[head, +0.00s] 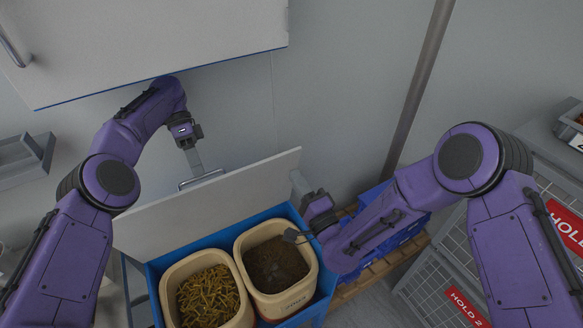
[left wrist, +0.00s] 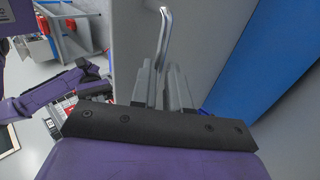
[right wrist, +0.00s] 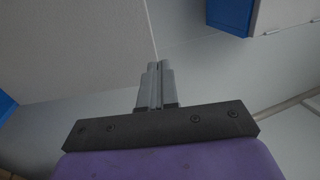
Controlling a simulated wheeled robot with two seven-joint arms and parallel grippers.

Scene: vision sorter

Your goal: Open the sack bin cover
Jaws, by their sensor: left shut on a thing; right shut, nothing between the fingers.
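The sack bin cover (head: 215,200) is a pale flat panel, tilted up over the back of the blue sack bin frame (head: 284,211). Two cream bins stand open in the frame: one (head: 172,274) holds yellow-brown strips, the other (head: 244,240) dark, soil-like matter. My left gripper (head: 198,171) is shut on the metal cover handle (head: 215,174), on the panel's far side; the handle (left wrist: 166,35) also shows in the left wrist view between the fingers.
A white cabinet (head: 150,45) with a blue lower edge hangs above my left arm. A grey pole (head: 415,90) stands behind. Blue crates (head: 375,195) on a wooden pallet (head: 385,268) and wire cages with red HOLD signs (head: 466,306) are at right.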

